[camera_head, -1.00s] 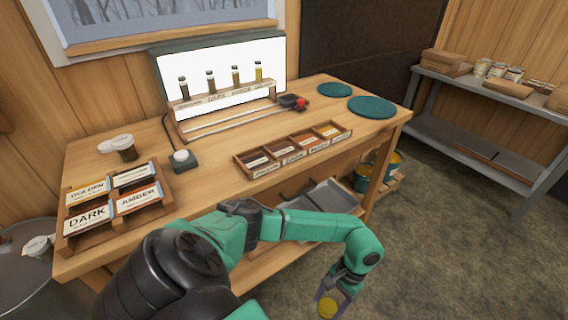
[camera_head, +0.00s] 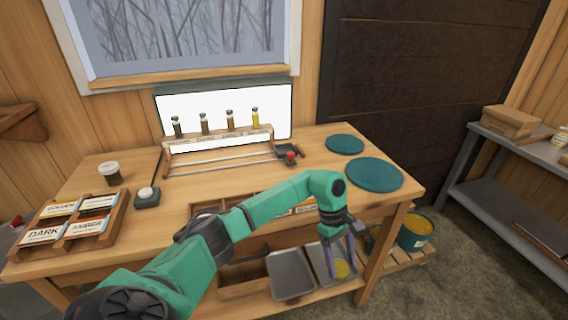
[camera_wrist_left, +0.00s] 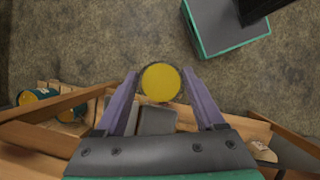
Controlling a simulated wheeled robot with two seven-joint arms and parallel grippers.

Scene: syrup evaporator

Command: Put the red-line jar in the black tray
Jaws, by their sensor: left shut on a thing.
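My left gripper (camera_head: 340,252) is shut on a round yellow-topped jar (camera_head: 341,269), which also shows between the fingers in the left wrist view (camera_wrist_left: 161,82). No red line can be made out on it. In the head view the jar appears in front of the right grey tray (camera_head: 318,257) on the lower shelf; I cannot tell how far apart they are. A second grey tray (camera_head: 291,276) lies left of it. No tray shows clearly as black. My right gripper is not in view.
The wooden table (camera_head: 150,235) holds a labelled card box (camera_head: 60,238), a dark jar with a pale lid (camera_head: 109,173), a lit rack of sample bottles (camera_head: 215,140) and teal discs (camera_head: 373,175). My arm partly covers a compartment box. A bucket (camera_head: 414,232) stands on a pallet at right.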

